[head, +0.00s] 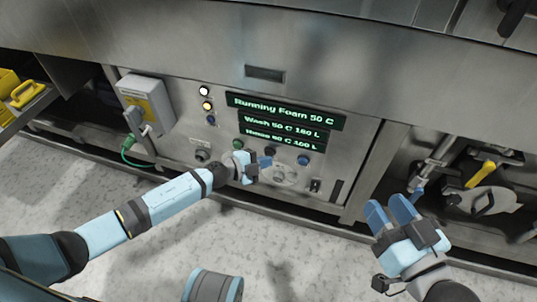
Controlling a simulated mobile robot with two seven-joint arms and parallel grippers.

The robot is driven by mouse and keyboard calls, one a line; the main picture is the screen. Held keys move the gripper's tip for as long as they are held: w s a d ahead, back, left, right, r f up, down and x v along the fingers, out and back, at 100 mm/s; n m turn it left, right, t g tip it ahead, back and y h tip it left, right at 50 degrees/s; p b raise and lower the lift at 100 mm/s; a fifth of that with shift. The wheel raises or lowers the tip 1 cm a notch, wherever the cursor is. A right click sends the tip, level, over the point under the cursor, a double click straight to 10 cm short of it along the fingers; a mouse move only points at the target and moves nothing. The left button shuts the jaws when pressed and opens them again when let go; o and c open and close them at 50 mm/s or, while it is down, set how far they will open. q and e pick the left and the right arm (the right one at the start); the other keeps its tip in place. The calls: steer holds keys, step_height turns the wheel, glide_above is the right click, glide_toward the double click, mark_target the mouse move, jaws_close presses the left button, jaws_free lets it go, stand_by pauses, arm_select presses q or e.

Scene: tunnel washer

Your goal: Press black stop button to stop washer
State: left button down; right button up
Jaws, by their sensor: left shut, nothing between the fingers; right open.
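The washer's control panel (220,130) is at the centre of the head view. A black button (271,151) sits below the displays, between a green button (238,143) and a blue button (303,160). My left gripper (267,162) is shut and empty, with its fingertips just below the black button in the picture. I cannot tell whether they touch it. The top display (286,110) reads "Running Foam 50 C". My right gripper (391,211) is open and empty, to the right and lower, away from the panel.
A grey box (145,98) with a green cable (128,152) is at the panel's left. Pipework with a yellow lever (481,174) is at the right. Yellow containers (25,94) stand at the far left. The speckled floor (150,205) in front has free room.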

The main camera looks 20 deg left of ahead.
arm_select(q)
steer(key=shift+w, duration=0.45)
stand_by(0.3)
steer(key=shift+s, duration=0.1)
steer(key=shift+s+p, duration=0.5)
steer(key=shift+s, duration=0.35)
steer(key=s+p, duration=0.1)
steer(key=s, duration=0.4)
steer(key=shift+a+p, duration=0.1)
steer(key=shift+p, duration=0.3)
stand_by(0.6)
